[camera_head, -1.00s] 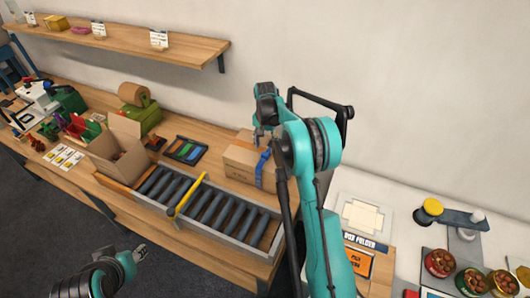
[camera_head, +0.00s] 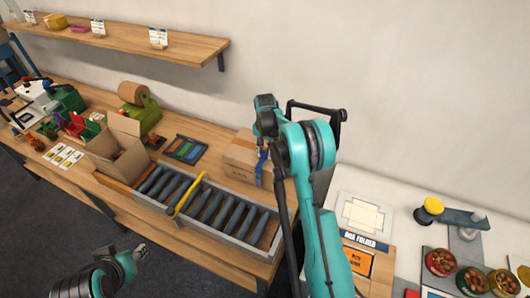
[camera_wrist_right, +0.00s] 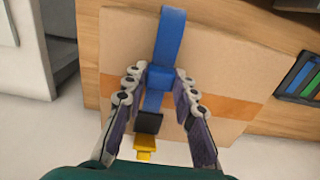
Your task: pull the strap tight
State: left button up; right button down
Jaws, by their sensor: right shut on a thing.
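A closed cardboard box (camera_head: 238,160) stands on the wooden bench, left of my right arm. A blue strap (camera_head: 260,170) runs down its side. In the right wrist view the strap (camera_wrist_right: 168,35) passes over the box face (camera_wrist_right: 235,70) into a blue buckle-like piece, with a black and yellow end (camera_wrist_right: 146,142) below. My right gripper (camera_head: 263,138) is at the strap side of the box. In the wrist view its fingers (camera_wrist_right: 158,78) lie on both sides of the strap, shut on it; the exact contact is unclear. My left gripper (camera_head: 140,250) is low at left, away from the box; its jaws are too small to read.
A roller conveyor (camera_head: 228,242) with a yellow bar (camera_head: 185,196) runs along the bench front. An open carton (camera_head: 120,148) and a tray of coloured strips (camera_head: 184,149) are left of the box. A white table with bowls (camera_head: 440,262) is at right.

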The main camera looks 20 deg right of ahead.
aim_at(261, 164)
jog(key=s+a+b, duration=0.1)
jog(key=s+a, duration=0.1)
jog(key=a, duration=0.1)
jog(key=shift+s, duration=0.3)
jog(key=shift+d, duration=0.1)
jog(key=c, duration=1.2)
grip_release()
jog(key=shift+r, duration=0.1)
notch_tip(261, 164, up, 12)
